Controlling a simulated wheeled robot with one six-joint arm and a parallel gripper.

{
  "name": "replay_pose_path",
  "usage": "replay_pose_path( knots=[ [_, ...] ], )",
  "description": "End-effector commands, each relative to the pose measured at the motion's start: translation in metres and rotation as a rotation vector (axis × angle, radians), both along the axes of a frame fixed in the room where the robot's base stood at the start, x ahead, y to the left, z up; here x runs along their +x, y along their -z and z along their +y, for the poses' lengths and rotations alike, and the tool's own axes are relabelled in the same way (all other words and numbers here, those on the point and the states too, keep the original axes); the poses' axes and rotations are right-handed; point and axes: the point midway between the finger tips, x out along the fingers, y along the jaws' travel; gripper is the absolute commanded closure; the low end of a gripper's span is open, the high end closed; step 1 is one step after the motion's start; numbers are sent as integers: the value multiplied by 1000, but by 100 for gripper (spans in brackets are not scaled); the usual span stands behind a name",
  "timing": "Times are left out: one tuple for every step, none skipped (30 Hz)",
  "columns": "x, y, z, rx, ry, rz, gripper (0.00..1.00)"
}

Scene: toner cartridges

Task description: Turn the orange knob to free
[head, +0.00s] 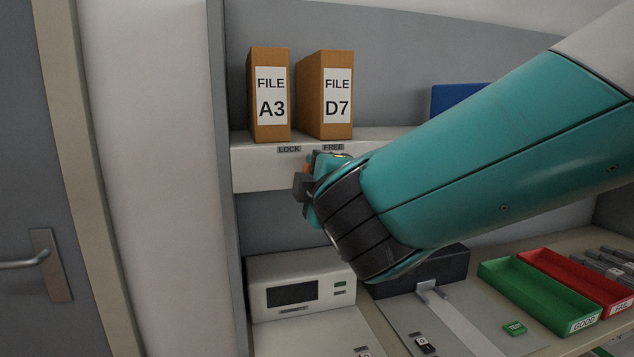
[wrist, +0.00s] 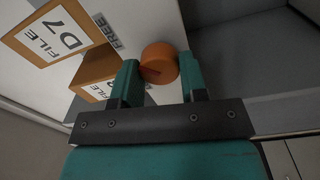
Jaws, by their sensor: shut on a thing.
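The orange knob (wrist: 160,55) sits on the pale shelf front, between my fingers in the wrist view. In the head view only an orange sliver (head: 306,168) of it shows behind my gripper (head: 306,187). My gripper (wrist: 160,68) is shut on the knob, one finger on each side. A dark line marks the knob's face; I cannot tell which label it points to. The LOCK label (head: 289,149) is at the upper left of the knob and the FREE label (head: 333,147) at the upper right. FREE also shows in the wrist view (wrist: 122,32).
Two orange file boxes, A3 (head: 270,95) and D7 (head: 324,95), stand on the shelf (head: 262,170) just above. A white device (head: 298,285) sits below. Green (head: 540,294) and red (head: 575,280) trays lie at the lower right. My arm hides much of the shelf.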

Motion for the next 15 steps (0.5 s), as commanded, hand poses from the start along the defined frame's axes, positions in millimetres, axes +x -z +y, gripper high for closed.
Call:
replay_pose_path(
  knots=[
    [0, 1, -1, 1, 3, 2, 84],
    [0, 0, -1, 2, 3, 2, 84],
    [0, 0, -1, 2, 4, 2, 84],
    [0, 0, -1, 2, 4, 2, 84],
    [0, 0, -1, 2, 4, 2, 84],
    [0, 0, -1, 2, 4, 2, 84],
    [0, 0, -1, 2, 4, 2, 84],
    [0, 0, -1, 2, 4, 2, 84],
    [0, 0, -1, 2, 4, 2, 84],
    [0, 0, -1, 2, 4, 2, 84],
    [0, 1, -1, 2, 4, 2, 84],
    [0, 0, -1, 2, 3, 2, 51],
    [0, 0, -1, 1, 3, 2, 44],
    [0, 0, -1, 1, 3, 2, 38],
    [0, 0, -1, 2, 3, 2, 35]
  ],
)
